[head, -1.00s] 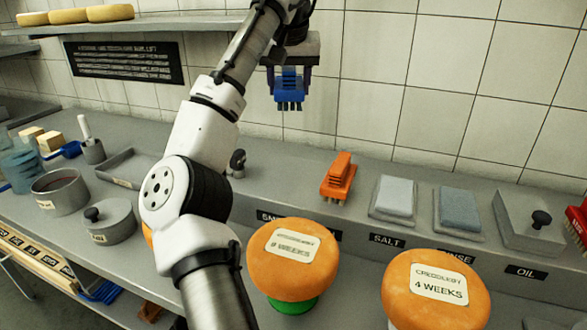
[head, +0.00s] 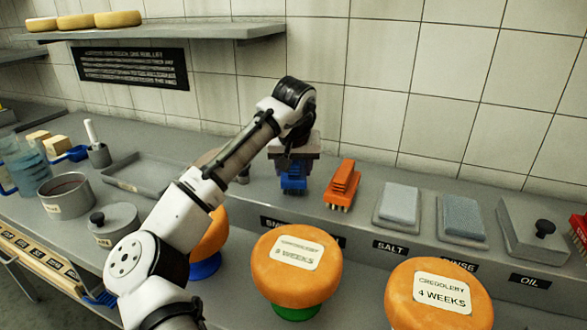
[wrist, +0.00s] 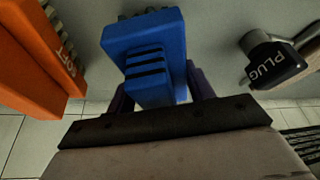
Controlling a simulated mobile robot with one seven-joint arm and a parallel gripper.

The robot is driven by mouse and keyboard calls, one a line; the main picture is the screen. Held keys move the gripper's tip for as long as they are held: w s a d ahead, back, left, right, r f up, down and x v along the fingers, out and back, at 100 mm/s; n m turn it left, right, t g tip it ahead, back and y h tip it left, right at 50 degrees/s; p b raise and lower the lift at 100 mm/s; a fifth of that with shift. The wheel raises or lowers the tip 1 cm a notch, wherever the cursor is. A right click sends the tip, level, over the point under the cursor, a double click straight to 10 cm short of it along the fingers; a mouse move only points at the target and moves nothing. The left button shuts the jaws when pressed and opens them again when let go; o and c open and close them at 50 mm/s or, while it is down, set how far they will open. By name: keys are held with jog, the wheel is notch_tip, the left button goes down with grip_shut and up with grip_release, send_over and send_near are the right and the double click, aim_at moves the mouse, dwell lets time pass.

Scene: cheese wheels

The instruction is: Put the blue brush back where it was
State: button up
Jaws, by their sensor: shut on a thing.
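The blue brush (head: 293,178) is in my gripper (head: 293,164), bristles down, at the raised back shelf just left of the orange brush (head: 342,184). In the wrist view the blue brush (wrist: 148,55) sits between my fingers (wrist: 160,92), which are shut on its grip. The orange brush (wrist: 35,60) lies to the left in that view, apart from the blue one. Whether the blue bristles touch the shelf is hard to tell. A label below the shelf edge is partly hidden by a cheese wheel.
A black-capped tool marked PLUG (wrist: 275,62) is close on the other side of the blue brush. Orange cheese wheels (head: 297,262) and (head: 438,295) stand in front. Salt (head: 398,203) and rinse (head: 462,217) pads and a lidded oil box (head: 540,235) sit to the right.

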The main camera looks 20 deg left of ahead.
jog(key=shift+f, duration=0.4)
jog(key=shift+f, duration=0.2)
jog(key=o, duration=0.9)
jog(key=shift+r, duration=0.1)
jog(key=b+v, duration=0.1)
jog(key=v, duration=1.1)
jog(key=shift+r, duration=0.1)
